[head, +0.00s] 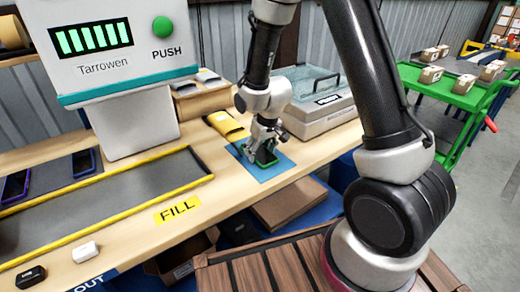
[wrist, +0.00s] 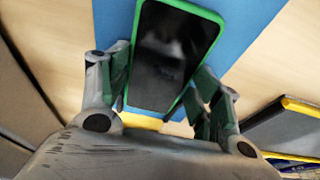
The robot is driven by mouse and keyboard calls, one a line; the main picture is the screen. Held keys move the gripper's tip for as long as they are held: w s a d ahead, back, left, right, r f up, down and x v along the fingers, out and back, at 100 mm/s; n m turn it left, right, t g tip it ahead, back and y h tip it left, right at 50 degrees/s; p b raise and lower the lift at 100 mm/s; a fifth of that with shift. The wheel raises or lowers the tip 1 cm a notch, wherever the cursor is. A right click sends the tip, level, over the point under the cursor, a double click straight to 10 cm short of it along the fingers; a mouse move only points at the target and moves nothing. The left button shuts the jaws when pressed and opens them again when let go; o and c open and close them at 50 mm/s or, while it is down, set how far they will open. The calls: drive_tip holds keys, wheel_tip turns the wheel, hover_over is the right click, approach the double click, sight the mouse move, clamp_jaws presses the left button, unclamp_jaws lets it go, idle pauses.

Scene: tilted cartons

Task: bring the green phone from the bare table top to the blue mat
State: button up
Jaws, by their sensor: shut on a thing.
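The green phone (wrist: 168,50), dark-screened with a green rim, is between the two fingers of my gripper (wrist: 160,95) in the wrist view. My gripper is shut on it. In the head view the phone (head: 266,154) is small under my gripper (head: 265,135), over the blue mat (head: 280,168). The blue mat (wrist: 250,22) lies behind the phone in the wrist view. I cannot tell whether the phone touches the mat.
A clear-lidded grey case (head: 320,110) stands right behind the mat. Black and white small boxes (head: 85,252) sit near the front edge.

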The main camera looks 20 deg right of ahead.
drive_tip(key=o, duration=1.2)
drive_tip(key=shift+c, duration=1.3)
drive_tip(key=shift+r, duration=3.5)
